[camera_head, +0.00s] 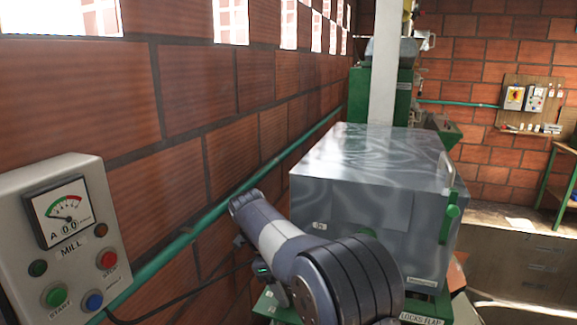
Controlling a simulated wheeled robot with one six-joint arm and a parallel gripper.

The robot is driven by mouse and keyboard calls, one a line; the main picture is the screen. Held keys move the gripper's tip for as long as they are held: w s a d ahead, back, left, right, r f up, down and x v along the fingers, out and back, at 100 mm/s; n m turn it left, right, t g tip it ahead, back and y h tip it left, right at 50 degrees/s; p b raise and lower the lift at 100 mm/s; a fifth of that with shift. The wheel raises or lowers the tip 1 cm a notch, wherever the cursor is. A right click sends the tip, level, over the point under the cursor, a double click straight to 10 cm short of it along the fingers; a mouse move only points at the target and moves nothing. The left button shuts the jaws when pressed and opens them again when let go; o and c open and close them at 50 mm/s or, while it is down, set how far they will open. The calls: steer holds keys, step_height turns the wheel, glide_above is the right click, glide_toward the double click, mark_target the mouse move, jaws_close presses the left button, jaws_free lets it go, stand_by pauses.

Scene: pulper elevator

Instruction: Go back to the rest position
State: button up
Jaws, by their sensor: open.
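My arm folds across the lower middle of the view, with a dark ribbed joint in front and a grey link reaching up to the left. Behind that link, small dark parts of my gripper (240,241) show, with a small green light beside them. The rest of the gripper is hidden by the arm. It looks open, and I see nothing held in it.
A grey MILL control box (62,238) is at the left by the brick wall (215,95). A green pipe (205,222) runs along this wall. A large metal-covered machine (375,185) with a green handle (449,217) stands behind and right of my arm.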

steer(key=n+t+b, duration=0.1)
steer(key=n+b, duration=0.1)
steer(key=n, duration=0.2)
steer(key=shift+s+n+t, duration=0.1)
steer(key=shift+n+t, duration=0.2)
steer(key=shift+t, duration=0.1)
steer(key=n+t+b, duration=0.1)
steer(key=n, duration=0.1)
steer(key=n+b, duration=0.1)
steer(key=n, duration=0.1)
steer(key=shift+s+n+t+y, duration=0.15)
steer(key=shift+n+t+y, duration=0.15)
steer(key=shift+n+t, duration=0.1)
steer(key=n+y+b, duration=0.1)
steer(key=n, duration=0.2)
steer(key=n+t, duration=0.1)
steer(key=n, duration=0.2)
steer(key=shift+d+t+y+b, duration=0.15)
steer(key=shift+t+y+b, duration=0.15)
steer(key=shift+y+b, duration=0.1)
steer(key=shift+d+n+y+b, duration=0.1)
steer(key=shift+n+y+b, duration=0.45)
steer(key=shift+n, duration=1.25)
steer(key=shift+r, duration=0.1)
steer(key=shift+s+r+y, duration=0.1)
steer(key=shift+y, duration=0.15)
